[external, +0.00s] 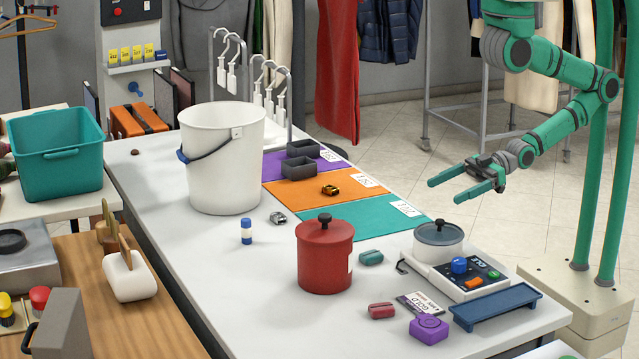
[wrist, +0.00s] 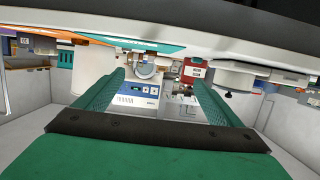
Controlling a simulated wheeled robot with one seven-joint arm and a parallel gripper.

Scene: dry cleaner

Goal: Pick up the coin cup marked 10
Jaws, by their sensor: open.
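I cannot make out a mark 10 on anything, so I cannot tell which thing is the coin cup. Two small dark grey open boxes (external: 299,167) stand on the purple mat (external: 325,162); no number on them can be read. My gripper (external: 443,191) is open and empty in the external view. It hangs in the air beyond the table's right side, behind the scale (external: 440,275) with the lidded grey pot (external: 438,240). In the wrist view, its two green fingers (wrist: 157,76) are spread apart with nothing between them.
The white table (external: 210,255) holds a white bucket (external: 225,160), a lidded red pot (external: 324,262), a blue tray (external: 495,309), a purple block (external: 429,329) and orange (external: 310,192) and teal (external: 350,222) mats.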

